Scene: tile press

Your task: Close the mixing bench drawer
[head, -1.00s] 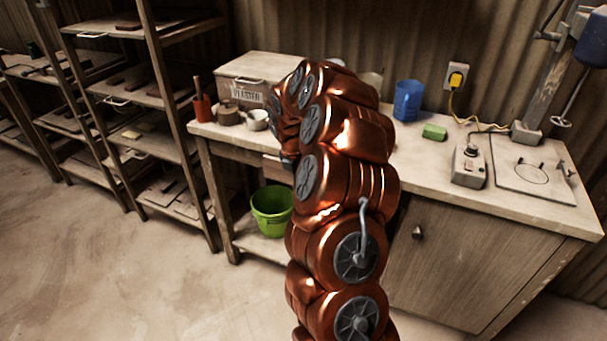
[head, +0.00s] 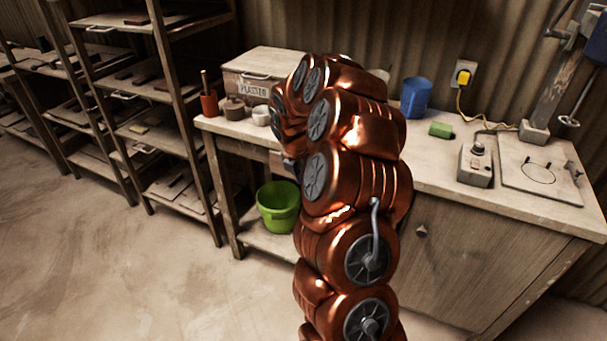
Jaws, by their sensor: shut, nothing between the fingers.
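The mixing bench (head: 440,185) runs along the corrugated wall. A small part of the drawer front (head: 277,160) shows under its top, left of my arm. My arm covers the rest of the drawer, so I cannot tell how far out it stands. The copper arm arches over toward the bench. Only a small dark part of my gripper (head: 290,165) shows at its end, close to the drawer front. The fingers are mostly hidden and the gripper is shut and empty. I cannot tell whether it touches the drawer.
A green bucket (head: 279,205) stands on the lower shelf. Racks (head: 150,110) stand left. The front-left floor is clear.

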